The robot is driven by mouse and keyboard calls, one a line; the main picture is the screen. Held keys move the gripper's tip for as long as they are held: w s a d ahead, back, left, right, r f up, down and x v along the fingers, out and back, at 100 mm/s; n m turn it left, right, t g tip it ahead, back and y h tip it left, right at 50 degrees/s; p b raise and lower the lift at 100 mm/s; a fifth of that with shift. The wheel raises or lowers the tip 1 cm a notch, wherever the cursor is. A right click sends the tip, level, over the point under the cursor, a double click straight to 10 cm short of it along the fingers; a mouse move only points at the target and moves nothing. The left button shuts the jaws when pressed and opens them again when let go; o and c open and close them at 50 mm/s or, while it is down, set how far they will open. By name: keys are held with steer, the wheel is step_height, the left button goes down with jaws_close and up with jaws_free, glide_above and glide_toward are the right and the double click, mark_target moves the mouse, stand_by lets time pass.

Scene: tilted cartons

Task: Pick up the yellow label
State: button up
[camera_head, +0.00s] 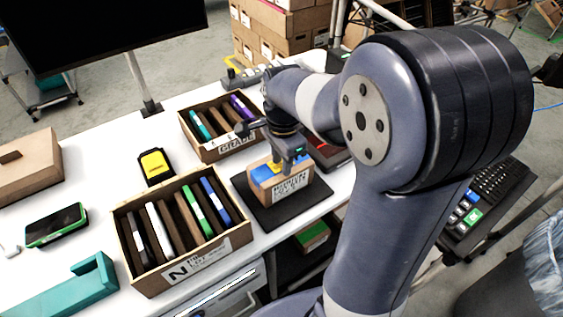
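A small wooden box (264,196) with a printed white front stands on a black mat (241,191) right of the table's middle. Blue pieces (261,173) show at its top, with a small yellow patch (274,167) among them that looks like the yellow label. My gripper (286,166) points down at the top of this box, right beside the yellow patch. The fingers are small and partly merged with the box, so I cannot tell their opening or whether they touch anything.
A black-and-yellow object (153,164), a phone (56,225) and a teal holder (62,295) lie left. White tabletop (105,160) is clear between them.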

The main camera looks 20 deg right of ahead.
steer(key=shift+f, duration=0.2)
steer(key=shift+c, duration=0.6)
jaws_close()
steer(key=shift+r, duration=0.15)
step_height(320, 180, up, 16)
steer(key=p, duration=0.6)
